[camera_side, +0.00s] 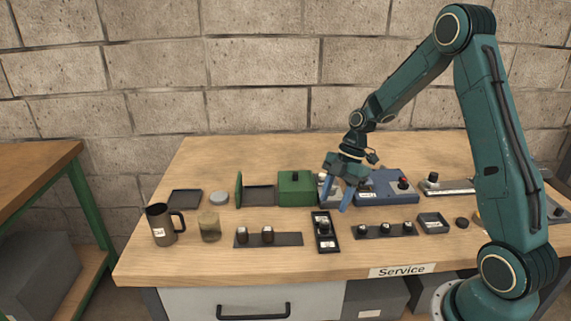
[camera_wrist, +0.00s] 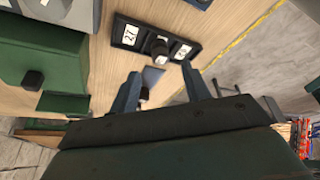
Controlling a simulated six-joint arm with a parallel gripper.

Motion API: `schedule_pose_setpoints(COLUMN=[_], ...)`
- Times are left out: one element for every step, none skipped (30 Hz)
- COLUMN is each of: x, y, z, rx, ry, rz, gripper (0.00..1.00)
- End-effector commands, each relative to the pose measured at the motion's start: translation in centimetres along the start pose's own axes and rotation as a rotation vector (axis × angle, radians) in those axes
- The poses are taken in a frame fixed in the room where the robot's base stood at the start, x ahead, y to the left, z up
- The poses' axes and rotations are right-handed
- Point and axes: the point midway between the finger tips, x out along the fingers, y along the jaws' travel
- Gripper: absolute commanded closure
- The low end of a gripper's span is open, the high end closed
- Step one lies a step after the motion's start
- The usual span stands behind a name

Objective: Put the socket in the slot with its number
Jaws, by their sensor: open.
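A dark socket (camera_wrist: 158,46) stands in the middle of a black tray between two white number labels. The tray (camera_side: 315,232) lies near the front of the table. In the wrist view one label (camera_wrist: 130,35) seems to read 27; the other (camera_wrist: 182,51) is hard to read. The socket (camera_side: 323,227) also shows in the side view. My gripper (camera_side: 337,207) is open above the table, behind the tray and slightly to its right in the side view. In the wrist view my gripper (camera_wrist: 161,69) has its fingers apart, with the tray beyond them. No socket is clearly between them.
Left of the tray is a dark rack (camera_side: 288,239) with two sockets; right is another rack (camera_side: 375,235) with several. Behind stand a green box (camera_side: 296,188) and a blue unit (camera_side: 385,193). A mug (camera_side: 160,225) and a jar (camera_side: 209,228) stand at the left.

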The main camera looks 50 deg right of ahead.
Motion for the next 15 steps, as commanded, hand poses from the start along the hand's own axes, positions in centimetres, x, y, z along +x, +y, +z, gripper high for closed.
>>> schedule_pose_setpoints(x=[-1.0,-1.5,-2.1,-2.5,-3.0,-3.5,-3.9,-4.2,-4.6,-4.8,-5.0,-5.3,-5.4,-5.5,-5.7], y=[0.1,0.1,0.1,0.1,0.0,0.1,0.1,0.1,0.1,0.1,0.0,0.0,0.0,0.0,0.0], z=[0.0,0.0,0.0,0.1,0.1,0.0,0.0,0.0,0.0,0.0,0.0,0.0,0.0,0.0,0.0], rx=[0.000,-0.001,0.000,0.001,0.001,0.000,-0.001,-0.001,0.000,0.001,0.001,0.000,0.000,0.000,0.000], ry=[0.000,0.000,0.000,-0.001,-0.001,0.000,0.000,0.000,0.000,0.000,0.001,0.001,0.001,0.001,0.001], rz=[0.003,0.005,0.004,0.004,0.003,0.003,0.003,0.002,0.002,0.002,0.001,0.001,0.001,0.001,0.001], gripper=[0.53,0.53,0.53,0.53,0.53,0.53,0.53,0.53,0.53,0.53,0.53,0.53,0.53,0.53,0.53])
